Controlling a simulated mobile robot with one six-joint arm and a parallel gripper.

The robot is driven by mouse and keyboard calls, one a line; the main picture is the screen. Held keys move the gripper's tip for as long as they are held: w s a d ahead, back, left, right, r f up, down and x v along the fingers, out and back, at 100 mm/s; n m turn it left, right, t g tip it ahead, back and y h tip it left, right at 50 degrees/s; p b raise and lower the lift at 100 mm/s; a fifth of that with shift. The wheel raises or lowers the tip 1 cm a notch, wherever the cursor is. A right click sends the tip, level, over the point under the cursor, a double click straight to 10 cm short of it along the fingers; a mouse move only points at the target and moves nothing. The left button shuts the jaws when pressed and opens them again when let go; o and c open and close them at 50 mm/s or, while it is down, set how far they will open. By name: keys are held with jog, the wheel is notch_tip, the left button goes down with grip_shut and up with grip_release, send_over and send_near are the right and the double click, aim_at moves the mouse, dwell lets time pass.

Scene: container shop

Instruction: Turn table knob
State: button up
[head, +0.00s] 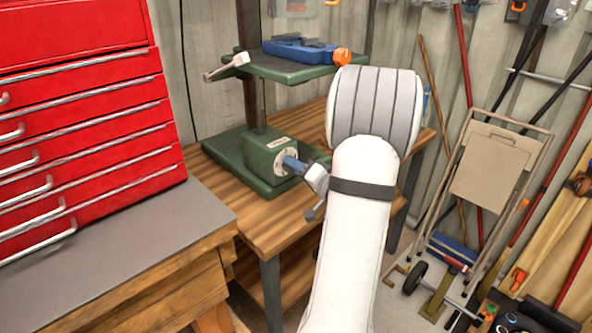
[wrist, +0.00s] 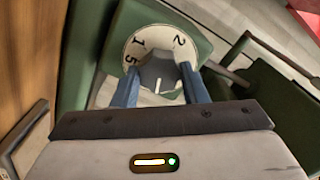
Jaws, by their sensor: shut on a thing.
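The table knob is a dark grey knob (wrist: 160,76) with a white pointer mark, set on a round white dial (wrist: 137,46) with black numbers. The dial (head: 283,162) is on the face of a green box on the drill press base. My gripper (wrist: 160,90) has its two blue fingers on either side of the knob and is shut on it. In the head view my gripper (head: 291,165) reaches the dial from the right, and the knob is hidden behind it. In the wrist view the white mark points down toward my gripper, with numbers visible above it.
The drill press (head: 262,68) stands on a wooden workbench (head: 275,222); its green table carries a blue vise (head: 300,50) above the box. A red tool chest (head: 85,130) is at the left. A folding cart (head: 495,165) leans at the right.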

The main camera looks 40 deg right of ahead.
jog(key=shift+a+f+n+b, duration=0.1)
jog(key=shift+n+b, duration=6.15)
jog(key=shift+n, duration=1.4)
jog(key=shift+a+f+n+b, duration=0.1)
jog(key=shift+n+b, duration=6.1)
jog(key=shift+n, duration=1.45)
jog(key=shift+r, duration=0.1)
jog(key=o, duration=1)
jog(key=shift+c, duration=0.2)
jog(key=shift+d, duration=0.1)
